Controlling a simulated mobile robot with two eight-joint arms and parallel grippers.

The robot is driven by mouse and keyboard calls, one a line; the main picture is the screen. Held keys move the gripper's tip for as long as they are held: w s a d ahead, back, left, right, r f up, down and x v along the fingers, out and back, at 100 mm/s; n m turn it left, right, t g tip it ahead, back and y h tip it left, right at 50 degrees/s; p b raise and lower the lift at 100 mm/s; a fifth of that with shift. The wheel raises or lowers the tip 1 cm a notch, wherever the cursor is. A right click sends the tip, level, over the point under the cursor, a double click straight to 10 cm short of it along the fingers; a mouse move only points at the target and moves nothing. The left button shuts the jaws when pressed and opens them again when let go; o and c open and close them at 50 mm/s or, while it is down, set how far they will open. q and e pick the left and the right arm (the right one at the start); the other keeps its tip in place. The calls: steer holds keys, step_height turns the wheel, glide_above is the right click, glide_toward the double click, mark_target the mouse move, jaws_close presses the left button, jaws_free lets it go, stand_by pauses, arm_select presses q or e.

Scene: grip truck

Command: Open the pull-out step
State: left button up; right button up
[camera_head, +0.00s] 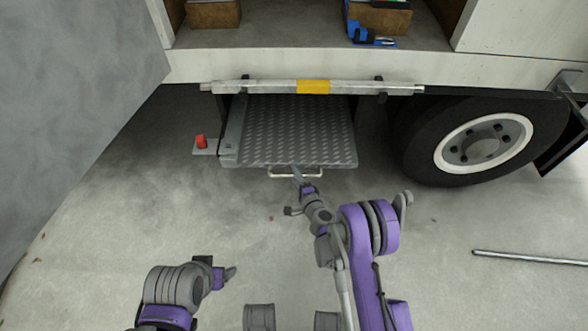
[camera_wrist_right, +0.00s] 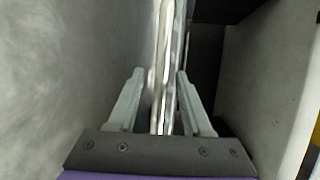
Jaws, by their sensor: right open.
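The pull-out step (camera_head: 298,130) is a diamond-plate metal tread under the truck's sill. A light metal bar handle (camera_head: 283,175) runs along its front edge. My right gripper (camera_head: 299,177) is at this handle, near its middle. In the right wrist view, my right gripper (camera_wrist_right: 158,80) is open, with one finger on each side of the handle bar (camera_wrist_right: 164,50); a gap shows beside the bar. My left gripper (camera_head: 230,273) is low at the left, away from the step; its jaw opening is too small to tell.
A metal rail with a yellow band (camera_head: 313,87) crosses above the step. A red latch-like part (camera_head: 201,142) sits on a bracket to its left. A wheel (camera_head: 484,142) stands at the right, a grey panel (camera_head: 70,95) at the left. A metal rod (camera_head: 530,258) lies on the floor.

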steer(key=shift+s, duration=0.1)
steer(key=shift+r, duration=0.1)
steer(key=shift+c, duration=0.7)
jaws_close()
stand_by(0.5)
